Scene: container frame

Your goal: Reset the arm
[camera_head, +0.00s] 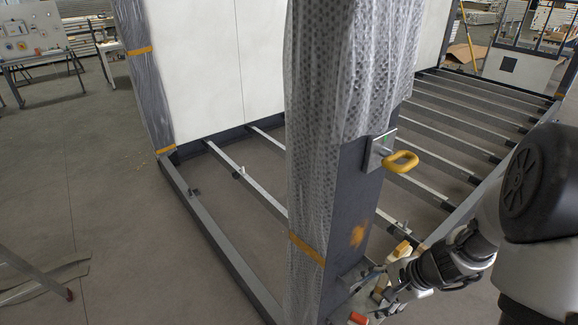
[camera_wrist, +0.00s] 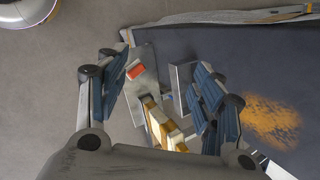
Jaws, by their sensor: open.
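My gripper (camera_wrist: 158,88) is open in the wrist view, with blue-padded fingers apart on the left and right. Between and beyond them is a metal clamp-like piece (camera_wrist: 150,85) with a red end and a yellow and white handle (camera_wrist: 164,124). I cannot tell whether either finger touches it. In the head view my gripper (camera_head: 398,284) is at lower right, by the foot of the wrapped post. The small metal and red parts around it are partly hidden by my arm.
The dark frame post (camera_head: 345,200) with plastic wrap (camera_head: 305,150) stands close beside my arm. Frame rails (camera_head: 225,250) run along the floor. Open floor (camera_head: 90,180) lies left; a workbench (camera_head: 62,58) stands far left.

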